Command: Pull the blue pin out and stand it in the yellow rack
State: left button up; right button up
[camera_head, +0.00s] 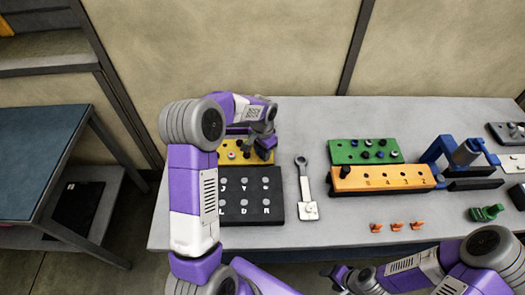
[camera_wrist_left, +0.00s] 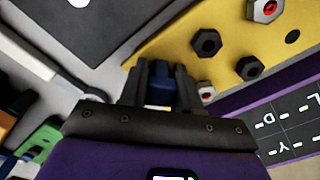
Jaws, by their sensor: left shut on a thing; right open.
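The yellow rack (camera_head: 228,160) stands at the back left of the table, behind a black lettered board. It also shows in the left wrist view (camera_wrist_left: 170,38), with black hex-headed pins (camera_wrist_left: 206,43) and red-and-white spots on it. My left gripper (camera_head: 266,142) is over the rack's right end, pointing down. It is shut on the blue pin (camera_wrist_left: 158,90), whose blue part shows between the fingers. The pin's lower end is hidden, so I cannot tell whether it is in a hole. My right gripper (camera_head: 343,279) is open and empty at the table's front edge.
The black lettered board (camera_head: 240,214) lies in front of the rack. A grey wrench-like tool (camera_head: 305,185) is to its right. A green rack with pins (camera_head: 345,144), an orange block (camera_head: 385,183) and small orange clips (camera_head: 397,226) lie farther right.

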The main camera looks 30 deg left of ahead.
pick_arm(q)
jog(key=o, duration=1.1)
notch_tip(320, 180, up, 8)
jog(key=shift+f+p, duration=0.15)
jog(key=shift+p, duration=0.4)
notch_tip(320, 180, up, 7)
jog(key=p, duration=0.5)
jog(key=shift+p, duration=0.4)
